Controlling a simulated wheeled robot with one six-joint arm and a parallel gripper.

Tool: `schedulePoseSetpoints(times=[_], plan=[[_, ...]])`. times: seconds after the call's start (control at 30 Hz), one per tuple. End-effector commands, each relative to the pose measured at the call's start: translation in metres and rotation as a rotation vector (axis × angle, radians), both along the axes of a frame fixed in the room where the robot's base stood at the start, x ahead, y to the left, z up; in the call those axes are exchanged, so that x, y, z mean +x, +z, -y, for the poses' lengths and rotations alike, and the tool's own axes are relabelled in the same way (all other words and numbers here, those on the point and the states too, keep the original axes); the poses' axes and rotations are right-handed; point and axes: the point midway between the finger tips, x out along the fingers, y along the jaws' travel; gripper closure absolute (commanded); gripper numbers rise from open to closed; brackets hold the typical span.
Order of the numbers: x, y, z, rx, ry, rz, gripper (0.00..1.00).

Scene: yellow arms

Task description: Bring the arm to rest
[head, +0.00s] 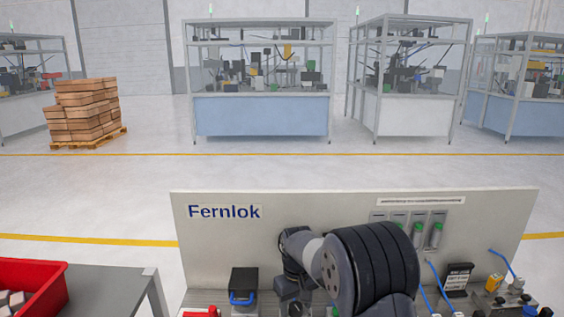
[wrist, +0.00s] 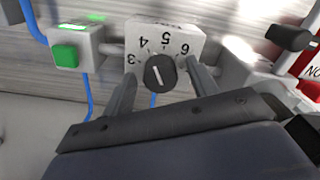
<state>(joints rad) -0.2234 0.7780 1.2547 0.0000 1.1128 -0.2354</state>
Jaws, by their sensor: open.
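My arm (head: 370,265) rises in front of the Fernlok panel in the head view, bent over the bench, and I cannot make out its jaws there. In the wrist view my gripper (wrist: 161,78) is open, with one finger on each side of a black dial knob (wrist: 160,74). Nothing is held. The knob has a white pointer line and sits on a white numbered block (wrist: 186,40), whose numbers appear upside down. Gaps show between the knob and both fingers. How far the fingertips stand from the block is hard to tell.
In the wrist view a green button box (wrist: 82,48) stands left of the dial and a red part (wrist: 309,65) right. In the head view the backboard (head: 500,225) stands behind my arm. A red bin (head: 35,285) sits on a grey table (head: 105,290) at left.

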Motion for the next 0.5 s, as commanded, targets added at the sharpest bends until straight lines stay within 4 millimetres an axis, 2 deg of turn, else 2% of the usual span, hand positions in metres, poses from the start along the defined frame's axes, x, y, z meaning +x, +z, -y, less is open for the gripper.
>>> schedulePoseSetpoints(times=[0.5], plan=[[0.0008, 0.0042, -0.0007, 0.0, -0.416, 0.004, 0.44]])
